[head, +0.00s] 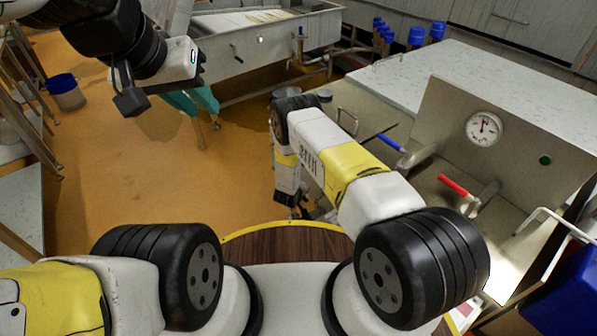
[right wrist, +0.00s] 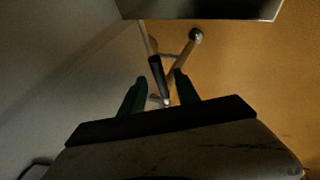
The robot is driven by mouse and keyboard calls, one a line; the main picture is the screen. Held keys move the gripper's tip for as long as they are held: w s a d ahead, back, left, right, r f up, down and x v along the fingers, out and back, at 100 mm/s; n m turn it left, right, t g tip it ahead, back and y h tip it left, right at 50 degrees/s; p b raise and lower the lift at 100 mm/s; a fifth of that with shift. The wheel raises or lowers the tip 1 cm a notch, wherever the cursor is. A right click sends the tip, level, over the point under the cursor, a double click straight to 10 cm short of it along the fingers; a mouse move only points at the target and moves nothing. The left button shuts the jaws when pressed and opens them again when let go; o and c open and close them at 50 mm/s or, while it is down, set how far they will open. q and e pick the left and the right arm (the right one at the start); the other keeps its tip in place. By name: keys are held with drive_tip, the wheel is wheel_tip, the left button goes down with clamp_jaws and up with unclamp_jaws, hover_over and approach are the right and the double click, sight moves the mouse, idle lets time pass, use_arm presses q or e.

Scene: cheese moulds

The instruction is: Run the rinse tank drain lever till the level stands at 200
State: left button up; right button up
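A lever with a black grip (right wrist: 158,75) and a pale metal rod shows in the right wrist view. It lies between the two dark green fingers of my right gripper (right wrist: 160,82), which stand apart with a gap on each side of the grip. In the head view the right gripper (head: 291,197) is small, dark and partly hidden below my forearm. A round white dial gauge (head: 484,128) with a dark needle is on the steel panel at the right; its numbers are too small to read. My left gripper (head: 198,104) hangs over the floor at upper left, teal fingers apart, empty.
A blue-handled lever (head: 390,143) and a red-handled lever (head: 452,184) stand out by the steel panel (head: 440,115). A green button (head: 545,160) is right of the gauge. A long metal trough (head: 300,30) stands behind. The orange floor at left is mostly free.

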clamp_jaws()
idle(1.3)
